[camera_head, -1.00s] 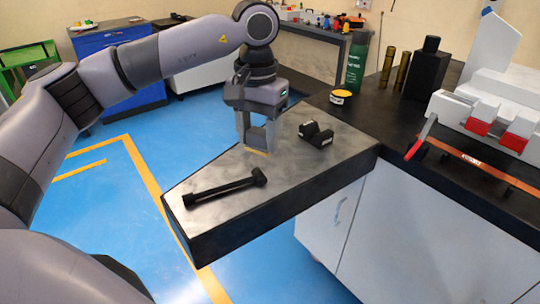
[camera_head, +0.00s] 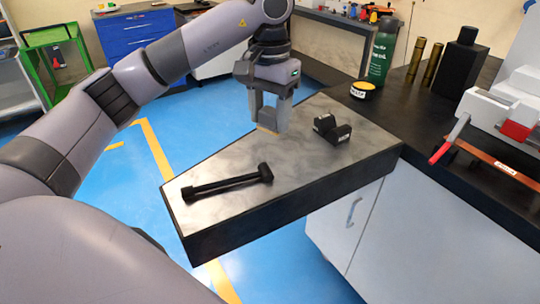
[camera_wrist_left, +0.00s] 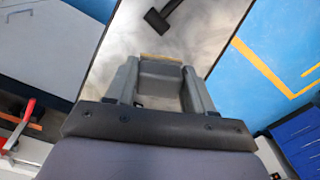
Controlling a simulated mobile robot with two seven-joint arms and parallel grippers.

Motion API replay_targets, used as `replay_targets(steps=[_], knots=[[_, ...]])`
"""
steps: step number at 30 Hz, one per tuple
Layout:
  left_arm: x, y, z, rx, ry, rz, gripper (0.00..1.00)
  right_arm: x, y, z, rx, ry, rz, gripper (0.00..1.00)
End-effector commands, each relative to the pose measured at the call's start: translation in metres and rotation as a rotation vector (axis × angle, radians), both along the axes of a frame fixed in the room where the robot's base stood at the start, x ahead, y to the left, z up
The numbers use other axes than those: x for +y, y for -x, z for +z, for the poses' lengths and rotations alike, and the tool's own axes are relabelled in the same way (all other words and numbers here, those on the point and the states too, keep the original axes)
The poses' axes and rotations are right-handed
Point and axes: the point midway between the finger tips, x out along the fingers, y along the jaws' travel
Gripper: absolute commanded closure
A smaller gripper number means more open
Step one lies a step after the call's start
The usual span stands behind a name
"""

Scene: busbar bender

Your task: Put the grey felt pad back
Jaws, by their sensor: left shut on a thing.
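My left gripper (camera_head: 268,122) points down over the grey worktop (camera_head: 235,160), with its fingers on either side of a small grey block, which I take to be the grey felt pad (camera_head: 269,114). A tan strip shows along the pad's lower edge. In the left wrist view the pad (camera_wrist_left: 160,78) sits between the two fingers (camera_wrist_left: 160,85). The gripper is shut on it. Whether the pad's underside touches the worktop is hard to tell. My right gripper is not in view.
A black hammer-like tool (camera_head: 228,184) lies at the worktop's near left. Black V-shaped blocks (camera_head: 332,129) stand right of the gripper. The worktop between tool and blocks is clear.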

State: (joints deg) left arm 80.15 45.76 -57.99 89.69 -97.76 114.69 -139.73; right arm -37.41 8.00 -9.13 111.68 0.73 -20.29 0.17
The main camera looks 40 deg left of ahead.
Motion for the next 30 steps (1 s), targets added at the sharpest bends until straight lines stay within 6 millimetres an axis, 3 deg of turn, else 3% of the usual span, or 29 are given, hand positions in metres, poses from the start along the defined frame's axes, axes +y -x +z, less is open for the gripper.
replay_targets(steps=[1,6,14,20,27,28,30], knots=[[0.0,0.001,-0.013,0.004,0.001,-0.001,0.76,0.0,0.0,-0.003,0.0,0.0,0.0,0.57],[0.0,0.001,-0.041,0.001,0.0,0.0,0.76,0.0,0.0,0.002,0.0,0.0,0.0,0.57],[0.0,0.0,-0.061,0.001,0.0,0.0,0.76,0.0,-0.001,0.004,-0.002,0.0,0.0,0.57],[0.0,0.001,-0.09,0.003,0.0,0.0,0.76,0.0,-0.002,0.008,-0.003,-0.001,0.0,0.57],[0.0,0.0,-0.094,-0.001,0.0,-0.001,0.76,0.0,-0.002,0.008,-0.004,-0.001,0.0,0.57],[0.0,0.0,-0.094,-0.001,0.0,-0.001,0.38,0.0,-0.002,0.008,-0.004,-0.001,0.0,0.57],[0.0,0.0,-0.094,-0.001,0.0,0.0,0.22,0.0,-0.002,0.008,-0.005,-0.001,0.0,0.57]])
